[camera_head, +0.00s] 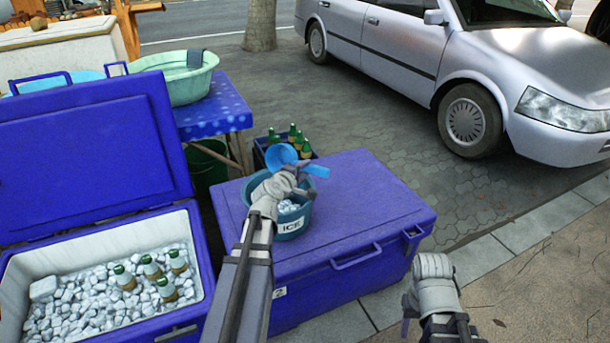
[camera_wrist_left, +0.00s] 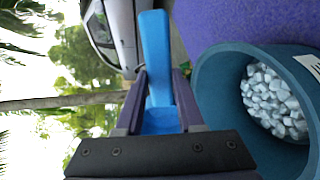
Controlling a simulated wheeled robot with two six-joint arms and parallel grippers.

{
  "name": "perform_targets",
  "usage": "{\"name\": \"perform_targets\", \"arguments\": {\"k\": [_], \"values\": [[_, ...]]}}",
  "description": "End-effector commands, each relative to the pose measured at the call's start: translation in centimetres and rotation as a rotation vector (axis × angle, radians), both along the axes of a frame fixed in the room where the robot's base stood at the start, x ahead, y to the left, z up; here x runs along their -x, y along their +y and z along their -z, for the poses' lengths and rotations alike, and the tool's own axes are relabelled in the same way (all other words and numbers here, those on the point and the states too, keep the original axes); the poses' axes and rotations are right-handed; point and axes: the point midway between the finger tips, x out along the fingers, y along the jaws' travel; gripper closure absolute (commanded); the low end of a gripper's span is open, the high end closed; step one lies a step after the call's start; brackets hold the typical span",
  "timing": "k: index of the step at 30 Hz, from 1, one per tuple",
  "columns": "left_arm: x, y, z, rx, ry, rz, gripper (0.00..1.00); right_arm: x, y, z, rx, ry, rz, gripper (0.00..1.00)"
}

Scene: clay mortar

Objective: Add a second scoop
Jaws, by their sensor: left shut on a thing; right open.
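A teal bucket (camera_head: 292,227) labelled ICE stands upright on a closed blue cooler (camera_head: 350,207). White ice lumps (camera_wrist_left: 272,100) lie in it, below the rim, in the left wrist view. My left gripper (camera_head: 298,172) is shut on a blue scoop (camera_head: 281,155) above the bucket, hiding part of it. The scoop also shows between the fingers in the left wrist view (camera_wrist_left: 157,60); I cannot tell if it holds ice. An open blue cooler (camera_head: 85,150) at the left holds ice (camera_head: 75,305) and several green bottles (camera_head: 151,267). My right gripper (camera_head: 432,288) is open and empty, right of the closed cooler.
A pale green basin (camera_head: 180,82) stands on a blue-clothed table (camera_head: 215,112) behind. A dark crate of green bottles (camera_head: 300,145) stands behind the closed cooler. A silver car (camera_head: 450,65) is parked at the back right. Paving at the right is clear.

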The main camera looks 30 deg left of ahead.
Motion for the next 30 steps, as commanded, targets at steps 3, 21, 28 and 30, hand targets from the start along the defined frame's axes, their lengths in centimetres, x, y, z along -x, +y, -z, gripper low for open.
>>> {"name": "perform_targets", "arguments": {"k": [3,21,28,30], "values": [[0.3,0.0,0.6,0.001,-0.044,0.000,1.00,0.0,0.0,1.5,0.002,-0.001,-0.001,0.50],[1.0,0.0,0.4,0.001,-0.178,-0.001,1.00,-0.1,-0.1,4.2,0.006,-0.003,-0.003,0.50],[1.0,0.0,0.3,-0.001,-0.181,-0.002,1.00,-0.1,-0.1,4.2,0.006,-0.003,-0.003,0.50],[1.0,0.0,0.3,0.000,-0.181,-0.002,1.00,-0.1,-0.1,4.2,0.006,-0.003,-0.003,0.50]]}}
